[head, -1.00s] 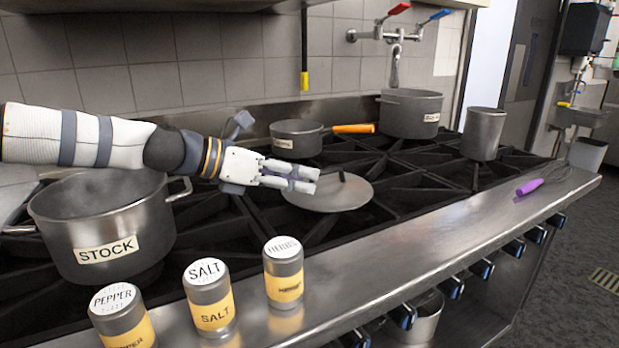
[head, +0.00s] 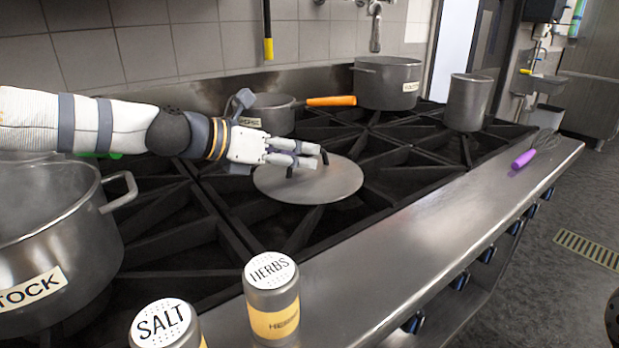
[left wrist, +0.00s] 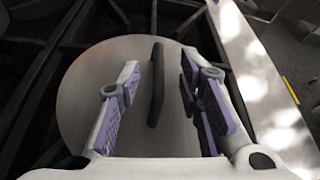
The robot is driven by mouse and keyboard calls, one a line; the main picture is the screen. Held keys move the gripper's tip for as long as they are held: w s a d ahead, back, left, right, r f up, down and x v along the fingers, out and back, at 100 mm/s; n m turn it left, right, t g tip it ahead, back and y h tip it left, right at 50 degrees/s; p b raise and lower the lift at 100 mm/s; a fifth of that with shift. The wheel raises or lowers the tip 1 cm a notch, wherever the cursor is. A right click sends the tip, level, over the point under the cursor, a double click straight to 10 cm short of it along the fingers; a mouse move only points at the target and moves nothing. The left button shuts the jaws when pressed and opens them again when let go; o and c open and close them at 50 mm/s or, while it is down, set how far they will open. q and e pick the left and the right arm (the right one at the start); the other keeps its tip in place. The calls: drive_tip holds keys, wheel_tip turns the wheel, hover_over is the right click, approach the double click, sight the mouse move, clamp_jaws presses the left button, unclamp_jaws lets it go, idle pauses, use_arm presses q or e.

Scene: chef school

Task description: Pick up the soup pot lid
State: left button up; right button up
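The soup pot lid (head: 335,183) is a flat round metal disc with a dark bar handle, lying on the black stove grates. It also shows in the left wrist view (left wrist: 85,95), with its handle (left wrist: 157,85) standing upright from its middle. My left gripper (head: 312,155) reaches over the lid from the left, at the handle. In the left wrist view the gripper (left wrist: 155,100) is open, with one finger on each side of the handle and gaps between. The fingers hide part of the lid. My right gripper is not in view.
The stock pot (head: 60,240) stands at the left front. The salt shaker (head: 166,325) and herbs shaker (head: 271,300) stand on the steel front ledge (head: 400,260). A small saucepan with an orange handle (head: 330,101), a larger pot (head: 387,83) and a tall pot (head: 468,102) stand behind. A purple-handled whisk (head: 535,148) lies at right.

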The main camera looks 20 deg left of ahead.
use_arm(q)
drive_tip(key=shift+x, duration=1.2)
drive_tip(key=shift+a, duration=0.15)
drive_tip(key=shift+r, duration=0.1)
clamp_jaws()
